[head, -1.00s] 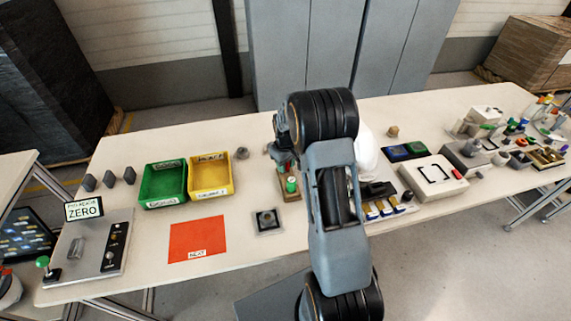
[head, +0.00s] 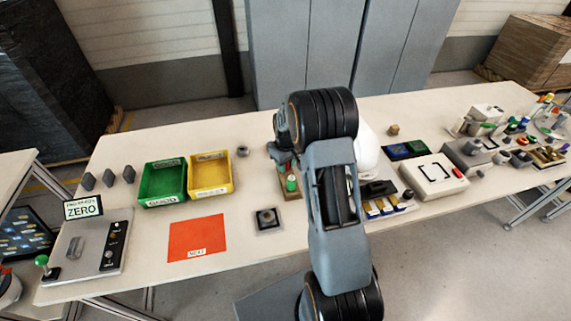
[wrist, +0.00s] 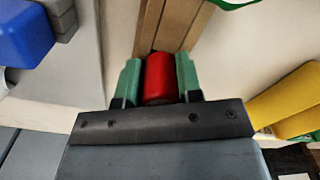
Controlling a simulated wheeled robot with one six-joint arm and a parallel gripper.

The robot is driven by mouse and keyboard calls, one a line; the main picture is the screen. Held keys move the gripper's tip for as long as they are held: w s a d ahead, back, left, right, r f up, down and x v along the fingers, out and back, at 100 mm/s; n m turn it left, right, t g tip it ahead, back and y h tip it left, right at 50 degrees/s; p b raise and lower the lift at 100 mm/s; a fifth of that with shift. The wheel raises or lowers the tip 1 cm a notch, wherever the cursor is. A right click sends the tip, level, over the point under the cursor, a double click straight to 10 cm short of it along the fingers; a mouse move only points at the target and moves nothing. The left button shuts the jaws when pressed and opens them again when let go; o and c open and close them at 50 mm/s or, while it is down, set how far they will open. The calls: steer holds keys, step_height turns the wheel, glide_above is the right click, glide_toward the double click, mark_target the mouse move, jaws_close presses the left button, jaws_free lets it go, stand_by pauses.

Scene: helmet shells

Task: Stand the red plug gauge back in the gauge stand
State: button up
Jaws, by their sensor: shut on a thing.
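My gripper (wrist: 158,80) is shut on the red plug gauge (wrist: 160,78), which sits between its two teal fingers in the wrist view. The wooden gauge stand (wrist: 194,28) lies just beyond the gauge in that view; I cannot tell whether the gauge touches it. In the head view the stand (head: 290,195) carries a green plug gauge (head: 291,183). My gripper is over the stand's far end there, largely hidden behind my arm.
A yellow bin (head: 209,190) and a green bin (head: 162,201) stand left of the stand. A white helmet shell (head: 367,150) is close on the right, partly behind my arm. A small dark square block (head: 267,218) and a red mat (head: 197,235) lie nearer the front.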

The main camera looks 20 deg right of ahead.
steer(key=o, duration=0.9)
step_height(320, 180, up, 14)
steer(key=shift+f, duration=0.1)
steer(key=shift+s+a+r+m+t, duration=0.6)
steer(key=shift+s+a, duration=1.25)
steer(key=shift+s, duration=1.8)
steer(key=shift+s+a+r+m+t, duration=0.55)
steer(key=shift+s+a, duration=1.25)
steer(key=shift+s, duration=1.85)
steer(key=shift+s+a+r+m+t, duration=0.35)
steer(key=shift+s+a+r+t, duration=0.4)
steer(key=shift+s+a, duration=2)
